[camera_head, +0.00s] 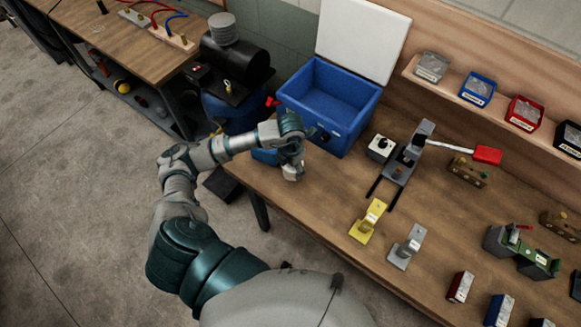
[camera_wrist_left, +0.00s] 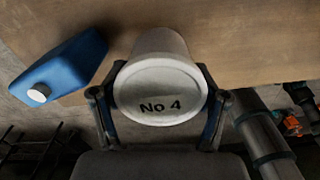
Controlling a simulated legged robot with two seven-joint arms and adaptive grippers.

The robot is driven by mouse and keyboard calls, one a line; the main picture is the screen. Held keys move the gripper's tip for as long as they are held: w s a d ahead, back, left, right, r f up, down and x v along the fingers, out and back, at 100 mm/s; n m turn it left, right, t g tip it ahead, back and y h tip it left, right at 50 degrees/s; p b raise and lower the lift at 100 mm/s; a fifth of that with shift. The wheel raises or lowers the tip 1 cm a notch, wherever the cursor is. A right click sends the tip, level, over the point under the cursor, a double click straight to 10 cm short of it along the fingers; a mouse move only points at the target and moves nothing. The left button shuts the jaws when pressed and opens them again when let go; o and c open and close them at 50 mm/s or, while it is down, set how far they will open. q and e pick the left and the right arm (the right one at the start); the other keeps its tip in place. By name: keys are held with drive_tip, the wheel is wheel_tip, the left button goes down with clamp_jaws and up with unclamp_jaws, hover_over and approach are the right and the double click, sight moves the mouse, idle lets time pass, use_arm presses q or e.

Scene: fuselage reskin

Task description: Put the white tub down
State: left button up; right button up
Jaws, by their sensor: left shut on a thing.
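The white tub (camera_wrist_left: 160,88) fills the middle of the left wrist view, with its round end marked "No 4" facing the camera. My left gripper (camera_wrist_left: 160,108) has a finger on each side of it and is shut on it. In the head view my left gripper (camera_head: 292,168) is at the left end of the wooden workbench (camera_head: 330,205), in front of the blue bin. There the tub cannot be told clearly from the gripper. Whether the tub touches the bench cannot be told. My right gripper is not in view.
A blue jug (camera_wrist_left: 62,68) with a white cap lies close left of the tub in the wrist view. The open blue bin (camera_head: 335,95) stands behind the gripper. A yellow bracket (camera_head: 367,222) and a grey bracket (camera_head: 406,246) stand to the right. Bench between is clear.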

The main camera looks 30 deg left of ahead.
use_arm(q)
drive_tip(key=shift+w+a+f, duration=0.15)
drive_tip(key=shift+w+a, duration=0.2)
drive_tip(key=shift+w, duration=0.1)
wheel_tip(320, 180, down, 3)
drive_tip(key=shift+d+p, duration=0.1)
drive_tip(key=shift+p, duration=0.3)
drive_tip(key=shift+f, duration=0.15)
drive_tip(key=o, duration=1.4)
drive_tip(key=shift+c, duration=0.2)
wheel_tip(320, 180, up, 12)
drive_tip(key=shift+r+b, duration=0.1)
drive_tip(key=shift+b, duration=0.6)
